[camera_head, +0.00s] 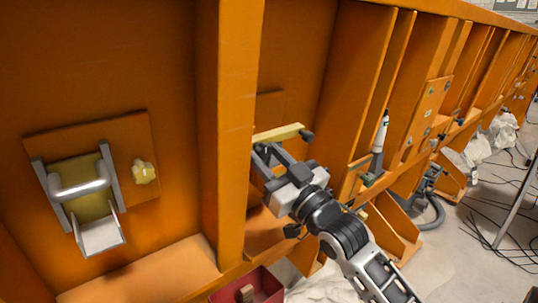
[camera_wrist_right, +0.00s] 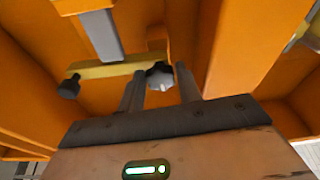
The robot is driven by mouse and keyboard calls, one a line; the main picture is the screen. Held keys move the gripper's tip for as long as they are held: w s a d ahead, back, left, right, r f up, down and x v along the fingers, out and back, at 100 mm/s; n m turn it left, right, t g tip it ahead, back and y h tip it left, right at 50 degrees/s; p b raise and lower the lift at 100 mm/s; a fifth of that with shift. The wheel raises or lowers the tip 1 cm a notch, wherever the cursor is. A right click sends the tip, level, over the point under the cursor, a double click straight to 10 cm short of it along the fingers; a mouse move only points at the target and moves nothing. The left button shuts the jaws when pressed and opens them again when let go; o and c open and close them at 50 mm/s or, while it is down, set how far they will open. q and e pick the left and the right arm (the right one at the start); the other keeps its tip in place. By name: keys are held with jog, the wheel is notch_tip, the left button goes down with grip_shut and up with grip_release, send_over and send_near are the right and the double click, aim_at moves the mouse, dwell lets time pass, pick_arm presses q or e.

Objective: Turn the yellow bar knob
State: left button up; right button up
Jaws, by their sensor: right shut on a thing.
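The yellow bar knob (camera_head: 278,133) is on the orange wall, in the bay right of the thick upright post. It is a long yellow bar with a dark grip at its right end. In the right wrist view the yellow bar (camera_wrist_right: 112,70) runs across, with the dark grip at its left end and a grey faceted piece at its other end. My right gripper (camera_head: 266,152) is at the bar, its fingers on either side of the grey piece in the wrist view (camera_wrist_right: 160,85). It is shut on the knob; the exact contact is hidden. My left gripper is out of view.
An orange panel with a grey-sided flap (camera_head: 98,238) and a small yellow lobed knob (camera_head: 144,171) is on the left. The thick orange post (camera_head: 232,120) stands close left of my gripper. A red box (camera_head: 262,284) is below. A white-and-black cylinder (camera_head: 381,132) stands to the right.

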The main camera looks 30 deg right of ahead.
jog(key=shift+r, duration=0.2)
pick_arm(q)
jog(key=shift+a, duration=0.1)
pick_arm(e)
jog(key=o, duration=0.9)
jog(key=shift+f, duration=0.1)
jog(key=shift+s+f, duration=0.15)
pick_arm(q)
jog(key=b, duration=0.2)
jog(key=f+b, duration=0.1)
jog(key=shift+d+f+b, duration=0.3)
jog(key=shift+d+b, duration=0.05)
pick_arm(e)
jog(key=v, duration=1.5)
jog(key=shift+s, duration=0.25)
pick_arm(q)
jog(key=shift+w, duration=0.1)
